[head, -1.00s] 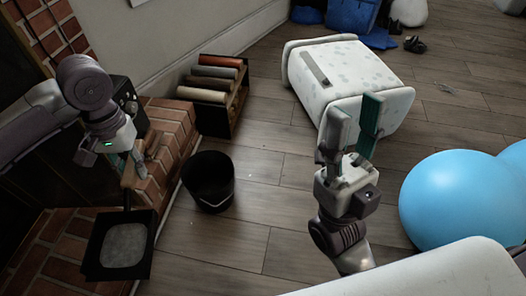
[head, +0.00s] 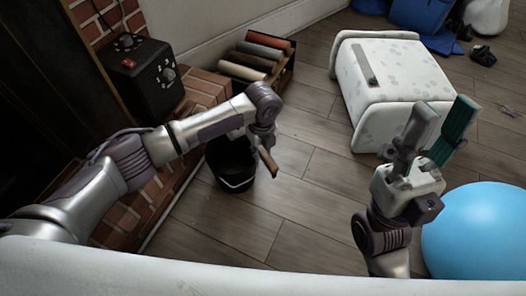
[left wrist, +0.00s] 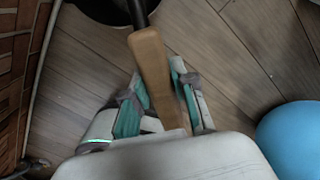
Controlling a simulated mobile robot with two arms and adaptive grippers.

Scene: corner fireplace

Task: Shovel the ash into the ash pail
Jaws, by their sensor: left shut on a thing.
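My left gripper (head: 262,143) is shut on the wooden handle of the shovel (head: 269,162), above the right side of the black ash pail (head: 236,183). In the left wrist view the shovel's handle (left wrist: 152,70) lies between the teal fingers of the gripper (left wrist: 160,78). Its dark shaft runs up toward the pail (left wrist: 100,12), which is cut off by the top edge. The shovel's pan and any ash are hidden. The pail stands upright on the floor. My right gripper (head: 436,128) is open and empty, away from the pail.
A brick hearth (head: 196,92) with a black control box (head: 146,72) lies left of the pail. A rack of rolled logs (head: 262,62) stands behind it. A white patterned pouf (head: 392,85) and a blue ball (head: 480,230) are at right. Floor right of the pail is clear.

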